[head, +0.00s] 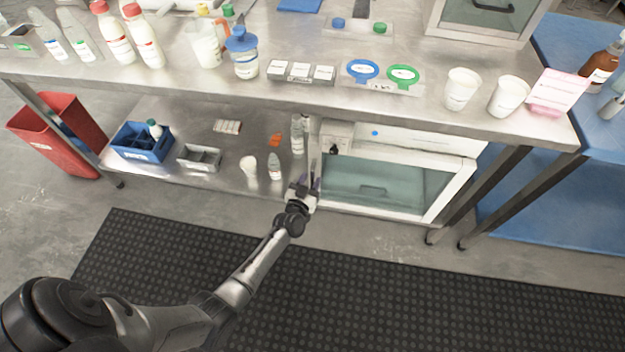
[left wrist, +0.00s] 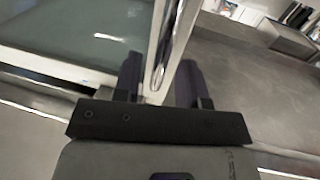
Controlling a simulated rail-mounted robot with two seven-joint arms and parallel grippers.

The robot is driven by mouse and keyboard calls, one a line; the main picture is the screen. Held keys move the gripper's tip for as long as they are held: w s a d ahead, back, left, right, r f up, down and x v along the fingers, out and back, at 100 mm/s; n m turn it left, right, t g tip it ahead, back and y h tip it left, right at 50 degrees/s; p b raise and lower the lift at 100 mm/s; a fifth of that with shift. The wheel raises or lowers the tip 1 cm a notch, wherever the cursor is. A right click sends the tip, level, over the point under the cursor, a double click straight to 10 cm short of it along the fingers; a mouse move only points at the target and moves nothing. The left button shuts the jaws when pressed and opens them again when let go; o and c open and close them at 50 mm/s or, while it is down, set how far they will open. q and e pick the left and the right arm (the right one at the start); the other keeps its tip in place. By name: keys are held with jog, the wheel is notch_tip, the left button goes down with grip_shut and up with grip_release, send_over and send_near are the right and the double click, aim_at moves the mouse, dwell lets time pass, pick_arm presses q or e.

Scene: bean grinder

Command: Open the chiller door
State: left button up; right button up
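The chiller (head: 400,165) is a white cabinet with a greenish glass front, under the table. My left gripper (head: 312,184) is at the chiller's lower left edge. In the left wrist view, the glass (left wrist: 75,30) is at left, and a slim upright metal bar (left wrist: 165,55) runs between the two fingers (left wrist: 160,80). I cannot tell whether the bar is a door handle or whether the fingers press on it. My right gripper is not in view.
Left of the chiller, the lower shelf (head: 215,145) holds small bottles (head: 297,135), a grey rack (head: 199,157) and a blue crate (head: 142,150). The table (head: 300,98) overhangs the chiller. The black mat (head: 400,290) in front is clear except for my arm.

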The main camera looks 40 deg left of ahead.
pick_arm(q)
jog(key=shift+b+x, duration=0.3)
jog(key=shift+x, duration=0.6)
grip_shut()
